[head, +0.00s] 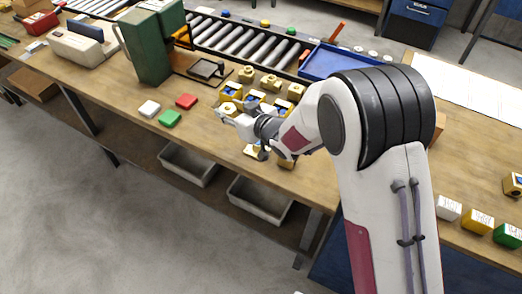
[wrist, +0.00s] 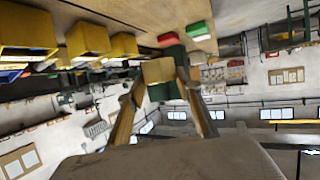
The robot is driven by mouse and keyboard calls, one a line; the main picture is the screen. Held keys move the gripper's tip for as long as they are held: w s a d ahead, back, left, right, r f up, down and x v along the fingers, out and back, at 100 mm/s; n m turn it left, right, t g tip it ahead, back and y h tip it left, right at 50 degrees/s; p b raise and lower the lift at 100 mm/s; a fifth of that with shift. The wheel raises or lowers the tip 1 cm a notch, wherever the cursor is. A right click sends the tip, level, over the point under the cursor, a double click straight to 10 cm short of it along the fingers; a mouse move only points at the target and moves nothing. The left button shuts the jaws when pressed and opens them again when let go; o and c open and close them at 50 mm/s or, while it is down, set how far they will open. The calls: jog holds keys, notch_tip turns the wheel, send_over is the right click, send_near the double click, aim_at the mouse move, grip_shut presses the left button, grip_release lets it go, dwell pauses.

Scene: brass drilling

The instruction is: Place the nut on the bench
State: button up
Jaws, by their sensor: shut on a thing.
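My gripper (head: 226,115) is over the front part of the wooden bench (head: 108,78), left of the yellow bins. In the wrist view its two fingers (wrist: 160,80) are shut on a brass-coloured nut (wrist: 158,70) held at their tips. The nut also shows as a small tan block at the gripper in the head view (head: 229,107). The nut's hole is not clear in the wrist view. I cannot tell exactly how high the nut is above the bench.
Yellow bins (head: 231,90) with blue contents stand close by. Several brass nuts (head: 270,82) stand behind them. White (head: 149,108), red (head: 186,101) and green (head: 170,118) blocks lie to the left. A green drilling machine (head: 150,50) stands farther back. Bare bench lies at the front left.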

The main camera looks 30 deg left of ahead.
send_over(234, 141)
jog(key=shift+w+f, duration=0.1)
jog(key=shift+f, duration=2.95)
jog(key=shift+f, duration=1.9)
grip_shut()
jog(key=o, duration=1.4)
grip_release()
jog(key=shift+f, duration=0.15)
jog(key=shift+o, duration=0.2)
